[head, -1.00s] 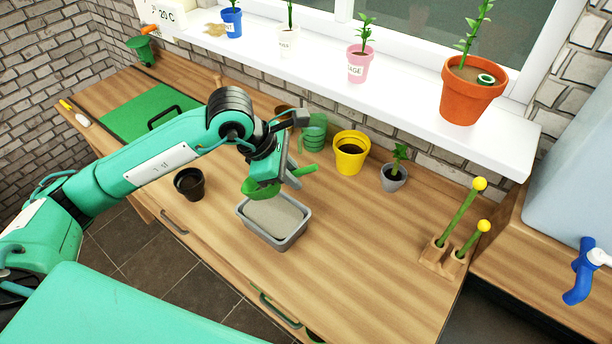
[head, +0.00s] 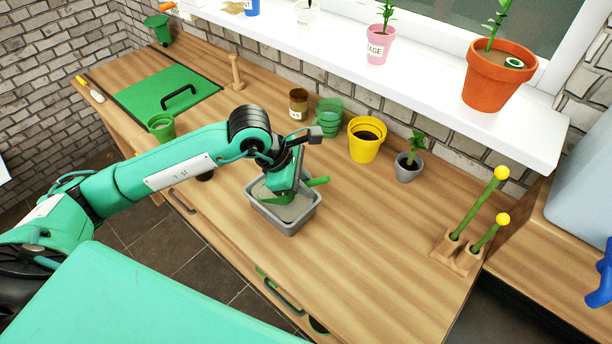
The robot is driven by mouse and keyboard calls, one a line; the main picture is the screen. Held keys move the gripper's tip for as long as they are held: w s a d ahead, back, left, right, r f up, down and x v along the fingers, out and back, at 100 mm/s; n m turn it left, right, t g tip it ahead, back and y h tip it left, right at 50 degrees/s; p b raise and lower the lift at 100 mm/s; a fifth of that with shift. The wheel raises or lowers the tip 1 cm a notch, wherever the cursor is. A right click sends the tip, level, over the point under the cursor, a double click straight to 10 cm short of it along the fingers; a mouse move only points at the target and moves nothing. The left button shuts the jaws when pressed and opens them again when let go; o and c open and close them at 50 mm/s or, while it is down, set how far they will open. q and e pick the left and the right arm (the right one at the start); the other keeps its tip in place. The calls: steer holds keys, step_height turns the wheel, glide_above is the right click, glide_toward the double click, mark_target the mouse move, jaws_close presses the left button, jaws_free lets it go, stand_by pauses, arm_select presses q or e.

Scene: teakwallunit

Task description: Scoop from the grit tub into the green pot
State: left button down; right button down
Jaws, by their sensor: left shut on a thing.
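The grit tub (head: 287,226) is a grey rectangular tub on the wooden bench, with pale grit (head: 300,208) in it. My left gripper (head: 291,184) is above the tub, shut on a green scoop (head: 319,181). The scoop's bowl is low inside the tub, at the grit; the gripper partly hides it, and I cannot tell how much grit it holds. A green pot (head: 161,128) stands on the bench at the left, behind my left arm. Several green pots or a ribbed green pot (head: 328,118) stand at the back. My right gripper is not in view.
A brown labelled pot (head: 298,104), a yellow pot (head: 365,140) and a grey pot with a plant (head: 408,165) line the back. A wooden holder with yellow-tipped sticks (head: 460,248) is at the right. A green mat (head: 165,92) lies at the left. The front-right bench is clear.

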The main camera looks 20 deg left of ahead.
mark_target(319, 178)
arm_select(q)
steer(key=shift+d+f+y+p, duration=0.4)
steer(key=shift+y+p, duration=0.4)
steer(key=shift+p, duration=1.05)
steer(key=shift+d+f+b, duration=0.15)
steer(key=shift+f+b, duration=0.4)
steer(key=shift+b, duration=0.6)
steer(key=shift+a+r+b, duration=0.1)
steer(key=shift+a+b, duration=0.2)
steer(key=shift+b, duration=0.05)
steer(key=shift+y, duration=0.7)
steer(key=r+p, duration=0.1)
steer(key=r, duration=0.1)
steer(key=d+r+p, duration=0.1)
steer(key=r+p, duration=0.1)
steer(key=shift+w+d+r, duration=0.1)
steer(key=shift+r, duration=0.1)
steer(key=shift+d+r+m+y+p, duration=0.2)
steer(key=shift+d+m+y+p, duration=0.15)
steer(key=shift+y, duration=0.45)
steer(key=shift+d+g+y, duration=0.25)
steer(key=shift+g+y, duration=0.05)
steer(key=shift+y, duration=0.2)
steer(key=shift+w, duration=0.1)
